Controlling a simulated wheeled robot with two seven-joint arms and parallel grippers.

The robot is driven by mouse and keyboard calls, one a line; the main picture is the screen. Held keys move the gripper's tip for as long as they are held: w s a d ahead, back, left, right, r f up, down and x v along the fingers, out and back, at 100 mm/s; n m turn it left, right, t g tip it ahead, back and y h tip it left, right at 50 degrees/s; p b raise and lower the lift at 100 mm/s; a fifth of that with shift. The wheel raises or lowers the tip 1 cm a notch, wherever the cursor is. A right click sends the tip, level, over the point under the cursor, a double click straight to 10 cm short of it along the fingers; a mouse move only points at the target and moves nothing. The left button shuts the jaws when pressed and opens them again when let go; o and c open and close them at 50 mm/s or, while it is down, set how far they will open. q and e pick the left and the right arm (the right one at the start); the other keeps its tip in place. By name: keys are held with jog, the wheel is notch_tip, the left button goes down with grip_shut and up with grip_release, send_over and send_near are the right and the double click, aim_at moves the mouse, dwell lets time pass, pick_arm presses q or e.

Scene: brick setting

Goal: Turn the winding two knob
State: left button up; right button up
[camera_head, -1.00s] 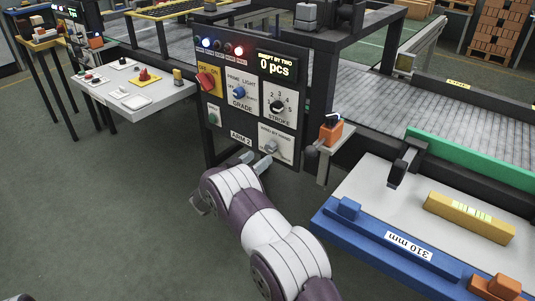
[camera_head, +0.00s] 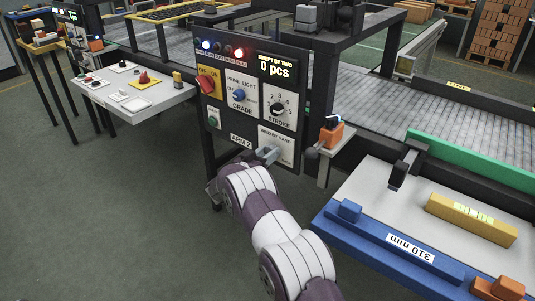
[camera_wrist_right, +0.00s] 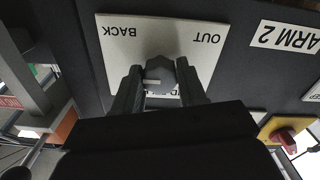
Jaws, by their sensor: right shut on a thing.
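The winding two knob (camera_wrist_right: 160,72) is a grey knob on a white plate (camera_wrist_right: 115,60) marked BACK and OUT, which shows upside down in the right wrist view. A pale line shows on its face. In the head view the plate (camera_head: 287,142) reads WIND BY HAND and sits low on the dark control panel beside the ARM 2 label; the gripper largely covers the knob there. My right gripper (camera_head: 268,154) is at the knob. In the right wrist view its two fingers (camera_wrist_right: 160,85) are shut on the knob, one on each side. My left gripper is not in view.
Above are the STROKE dial (camera_head: 278,108), the GRADE knob (camera_head: 239,95) and a red switch (camera_head: 206,84). An orange box with a knob (camera_head: 331,134) stands just right of the panel. A blue-edged bench (camera_head: 350,235) is at the right. Floor at the left is clear.

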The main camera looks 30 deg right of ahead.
jog(key=shift+w+a+m+b, duration=0.1)
jog(key=shift+m+b, duration=6)
jog(key=shift+m, duration=3.7)
jog(key=o, duration=1.1)
jog(key=shift+c, duration=0.2)
